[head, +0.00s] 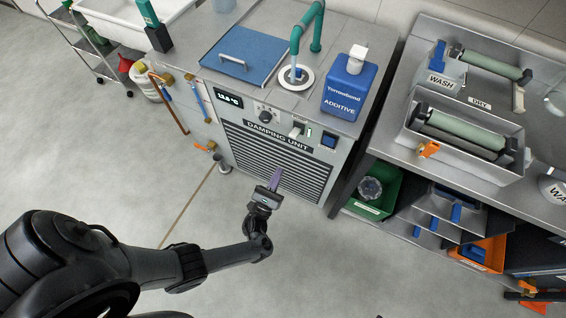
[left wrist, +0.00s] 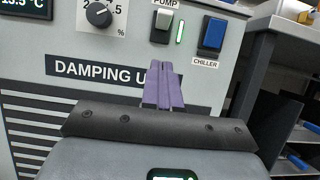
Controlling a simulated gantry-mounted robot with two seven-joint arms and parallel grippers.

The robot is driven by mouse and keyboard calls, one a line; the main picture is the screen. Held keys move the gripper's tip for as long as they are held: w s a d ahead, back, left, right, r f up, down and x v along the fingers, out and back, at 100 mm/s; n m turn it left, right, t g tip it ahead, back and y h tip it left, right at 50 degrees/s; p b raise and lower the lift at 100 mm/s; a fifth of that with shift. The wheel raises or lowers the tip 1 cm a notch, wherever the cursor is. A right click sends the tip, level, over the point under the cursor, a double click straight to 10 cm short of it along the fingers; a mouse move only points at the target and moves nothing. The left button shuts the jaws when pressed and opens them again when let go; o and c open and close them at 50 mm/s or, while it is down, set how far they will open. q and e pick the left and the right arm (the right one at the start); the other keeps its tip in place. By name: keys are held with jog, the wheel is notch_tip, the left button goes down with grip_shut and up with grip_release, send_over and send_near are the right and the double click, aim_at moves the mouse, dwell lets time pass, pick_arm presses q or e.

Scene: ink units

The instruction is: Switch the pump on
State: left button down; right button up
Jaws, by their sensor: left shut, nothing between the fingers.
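The damping unit (head: 280,150) is a grey cabinet with a louvred front. Its white pump rocker switch (head: 297,129) is on the front panel, left of a lit green strip. In the left wrist view the pump switch (left wrist: 162,27) sits under the PUMP label, with the lit green indicator (left wrist: 180,32) beside it. My left gripper (head: 275,176) is shut and empty, in front of the louvres and below the switch. In the left wrist view its purple fingers (left wrist: 164,88) point up toward the switch, overlapping the DAMPING UNIT label, apart from the switch. My right gripper is out of view.
A blue chiller switch (left wrist: 213,33) sits right of the pump switch, and a dial (left wrist: 99,14) left of it. A blue additive container (head: 350,88) stands on the unit. Left are pipes with orange-handled valves (head: 207,146). A workbench (head: 460,150) stands right. Floor in front is clear.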

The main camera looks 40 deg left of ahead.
pick_arm(q)
jog(key=shift+v, duration=1.35)
jog(key=shift+s+f, duration=0.1)
